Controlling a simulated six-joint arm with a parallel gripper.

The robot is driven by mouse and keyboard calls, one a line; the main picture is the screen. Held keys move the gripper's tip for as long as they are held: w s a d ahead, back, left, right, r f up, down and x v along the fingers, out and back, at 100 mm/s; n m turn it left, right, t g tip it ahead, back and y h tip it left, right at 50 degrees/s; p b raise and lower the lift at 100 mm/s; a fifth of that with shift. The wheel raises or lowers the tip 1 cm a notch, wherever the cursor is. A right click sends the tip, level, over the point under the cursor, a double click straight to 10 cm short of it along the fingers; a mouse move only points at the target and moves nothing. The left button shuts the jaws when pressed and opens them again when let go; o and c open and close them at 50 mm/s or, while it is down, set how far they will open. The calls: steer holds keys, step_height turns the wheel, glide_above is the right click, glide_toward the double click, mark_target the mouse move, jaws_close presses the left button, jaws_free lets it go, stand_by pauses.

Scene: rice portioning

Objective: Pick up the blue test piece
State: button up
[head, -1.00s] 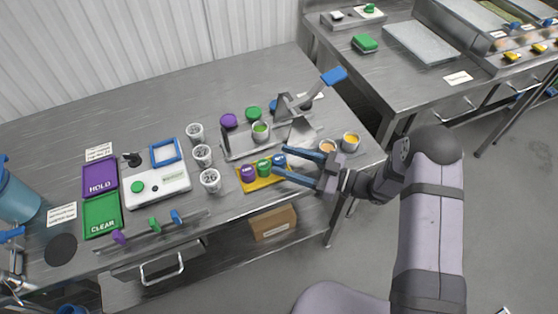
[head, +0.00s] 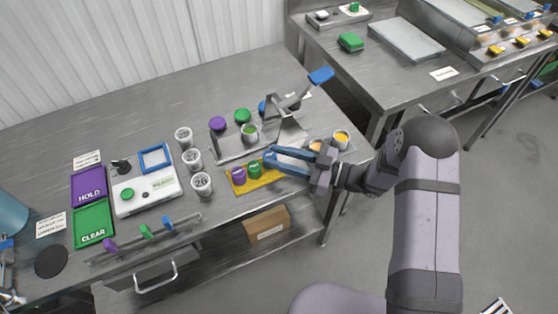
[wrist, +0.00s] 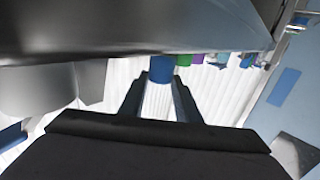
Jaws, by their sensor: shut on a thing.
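The blue test piece (wrist: 159,70) is a short blue cylinder between the two dark fingers of my gripper in the wrist view. My gripper (wrist: 160,86) is shut on it. In the head view my gripper (head: 268,162) reaches in from the right over the right end of the yellow tray (head: 266,182). The blue piece is hard to separate from the blue fingers there, and its height above the tray is unclear. A green piece (head: 254,170) and a purple piece (head: 239,175) stand on the tray to its left.
A metal stand with a blue-ended lever (head: 320,76) rises behind my gripper. Several white cups, one of them this cup (head: 202,184), stand to the left. A cup with orange contents (head: 341,139) stands right of the stand. A white scale (head: 146,194) lies further left.

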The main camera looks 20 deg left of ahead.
step_height(320, 180, up, 8)
steer(key=b, duration=0.1)
stand_by(0.4)
steer(key=shift+s, duration=0.1)
steer(key=s+f+n+g, duration=0.2)
steer(key=s+g, duration=0.1)
steer(key=s, duration=0.2)
steer(key=w+d+r+m+t+h+p, duration=0.1)
steer(key=d+m+t+p, duration=0.3)
steer(key=d+p, duration=0.5)
steer(key=w+d+r+m+t+h+p, duration=0.2)
steer(key=d+t+p, duration=0.7)
steer(key=d, duration=1.4)
step_height(320, 180, up, 2)
steer(key=m, duration=0.3)
steer(key=shift+w+t, duration=0.3)
steer(key=shift+a, duration=0.1)
